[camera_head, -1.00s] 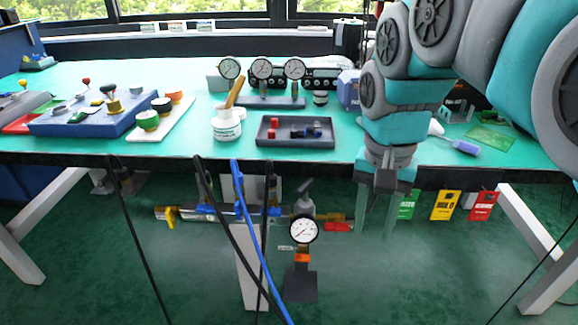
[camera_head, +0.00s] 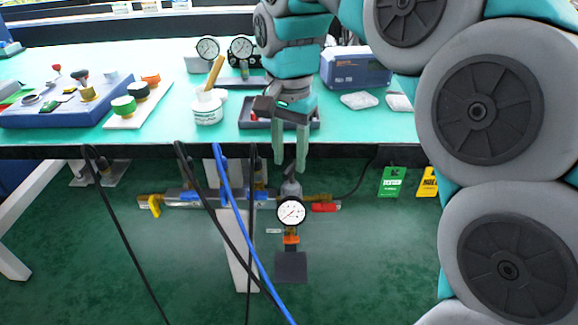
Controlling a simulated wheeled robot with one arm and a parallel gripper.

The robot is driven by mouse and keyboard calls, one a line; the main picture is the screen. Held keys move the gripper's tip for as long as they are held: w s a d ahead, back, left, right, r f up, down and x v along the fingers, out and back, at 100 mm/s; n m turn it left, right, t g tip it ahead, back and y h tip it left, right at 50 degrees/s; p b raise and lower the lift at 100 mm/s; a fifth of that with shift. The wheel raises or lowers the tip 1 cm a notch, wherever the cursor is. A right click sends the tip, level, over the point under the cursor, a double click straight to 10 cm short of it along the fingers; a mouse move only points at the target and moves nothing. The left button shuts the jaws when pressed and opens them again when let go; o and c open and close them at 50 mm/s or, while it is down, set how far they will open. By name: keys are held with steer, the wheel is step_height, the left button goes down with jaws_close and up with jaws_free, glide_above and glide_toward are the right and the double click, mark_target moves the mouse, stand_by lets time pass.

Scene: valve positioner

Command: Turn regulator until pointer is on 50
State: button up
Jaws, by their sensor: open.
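The regulator (camera_head: 291,187), a grey knob-like part on a pipe line, sits below the front edge of the bench. A round white gauge (camera_head: 291,212) with a black rim is mounted just below it, facing me. Its dark pointer is visible, but the numbers are too small to read. My gripper (camera_head: 290,160) points straight down with its two pale green fingers apart and nothing between them. In the picture the fingertips are just above the regulator's top, one on each side; I cannot tell the depth gap or any contact.
The pipe has a yellow handle (camera_head: 154,205) at left and a red one (camera_head: 326,207) at right. Black and blue hoses (camera_head: 238,205) hang left of the gauge. The bench edge (camera_head: 340,152) lies behind or close to the fingers. A dark tray (camera_head: 252,113) is partly hidden by my gripper.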

mark_target(290, 168)
steer(key=shift+f, duration=1.7)
jaws_close()
